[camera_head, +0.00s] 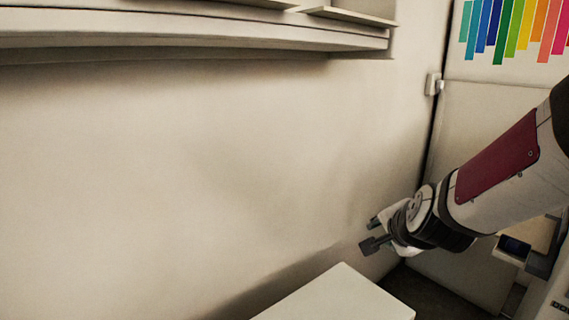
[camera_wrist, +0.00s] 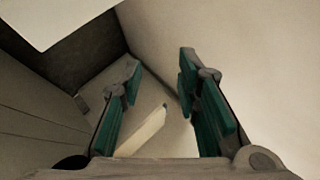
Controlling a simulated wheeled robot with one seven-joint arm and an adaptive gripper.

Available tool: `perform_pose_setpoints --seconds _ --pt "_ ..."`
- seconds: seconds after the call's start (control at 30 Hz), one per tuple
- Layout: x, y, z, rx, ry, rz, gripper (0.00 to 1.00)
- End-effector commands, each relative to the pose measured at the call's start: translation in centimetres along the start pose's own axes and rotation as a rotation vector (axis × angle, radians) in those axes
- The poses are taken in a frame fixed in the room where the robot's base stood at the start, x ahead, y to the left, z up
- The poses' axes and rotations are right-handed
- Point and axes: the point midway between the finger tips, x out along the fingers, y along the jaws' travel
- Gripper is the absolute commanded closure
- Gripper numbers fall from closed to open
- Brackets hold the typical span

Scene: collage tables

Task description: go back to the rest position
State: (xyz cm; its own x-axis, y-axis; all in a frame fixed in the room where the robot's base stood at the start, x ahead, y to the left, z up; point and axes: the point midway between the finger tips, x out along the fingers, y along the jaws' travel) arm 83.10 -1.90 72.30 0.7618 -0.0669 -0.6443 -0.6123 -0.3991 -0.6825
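My gripper (camera_head: 374,235) is at the end of my arm at the right of the head view, in front of the pale wall and above the far end of a white table. In the wrist view my gripper (camera_wrist: 157,85) shows two green-padded fingers held wide apart. Nothing is held between them. A pale, long shape shows beyond the fingers in the wrist view; I cannot tell what it is.
The white table (camera_head: 340,298) stands low at the bottom centre, its visible top bare. A shelf (camera_head: 200,32) runs along the wall at the top left. A coloured bar poster (camera_head: 512,28) hangs at the top right. Dark floor (camera_head: 428,290) shows right of the table.

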Motion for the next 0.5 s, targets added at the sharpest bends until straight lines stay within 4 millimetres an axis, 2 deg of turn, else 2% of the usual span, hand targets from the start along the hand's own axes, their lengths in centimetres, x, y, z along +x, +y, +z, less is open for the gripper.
perform_pose_setpoints --seconds 0.03,0.17,0.3,0.5 --pt "-2.0 0.1 1.0 -0.076 -0.053 0.017 0.7" --pt "-6.6 2.2 3.8 -0.288 -0.198 0.087 0.7" --pt "-12.2 5.5 6.1 -0.517 -0.346 0.167 0.7" --pt "-19.8 11.3 7.7 -0.803 -0.534 0.284 0.7"
